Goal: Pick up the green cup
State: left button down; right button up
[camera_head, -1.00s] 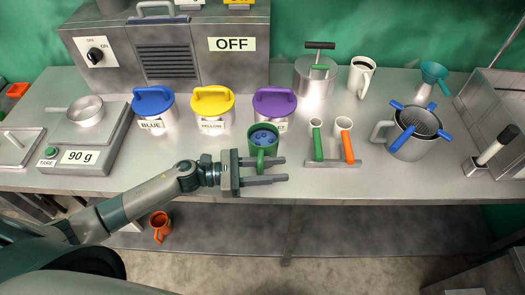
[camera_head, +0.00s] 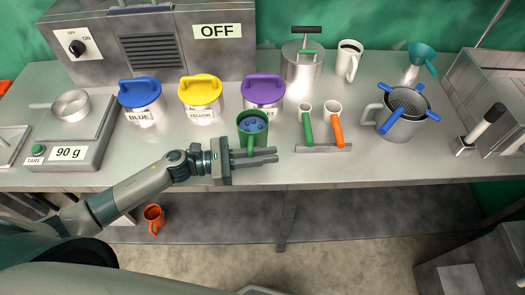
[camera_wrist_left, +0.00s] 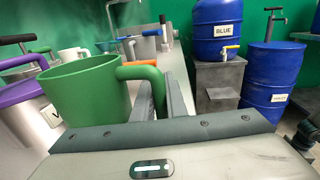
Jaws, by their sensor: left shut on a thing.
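The green cup (camera_head: 251,131) stands upright near the front edge of the steel table, with blue round pieces inside. Its handle points toward the front. My left gripper (camera_head: 262,156) reaches in from the left at the front of the cup, its fingers closed on the handle. In the left wrist view the green cup (camera_wrist_left: 85,98) is large at the left. Its handle passes between the fingers of my left gripper (camera_wrist_left: 162,98). The cup appears to rest on the table. My right gripper is not in view.
Behind the cup stand the blue-lidded (camera_head: 141,100), yellow-lidded (camera_head: 201,98) and purple-lidded (camera_head: 263,95) pots. To the right is a rack (camera_head: 323,148) with green-handled and orange-handled scoops. A scale (camera_head: 70,150) reading 90 g is at left. An orange cup (camera_head: 154,217) sits below the table.

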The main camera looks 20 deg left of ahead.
pick_arm(q)
jog(key=shift+r, duration=0.55)
notch_tip(320, 180, up, 2)
jog(key=shift+r+b, duration=0.1)
jog(key=shift+b, duration=0.6)
jog(key=s+d+r+p, duration=0.3)
jog(key=d+r, duration=0.4)
jog(key=d, duration=0.4)
jog(key=shift+s+r, duration=0.3)
jog(key=shift+s, duration=0.1)
jog(key=shift+d+r, duration=0.1)
jog(key=shift+d, duration=0.05)
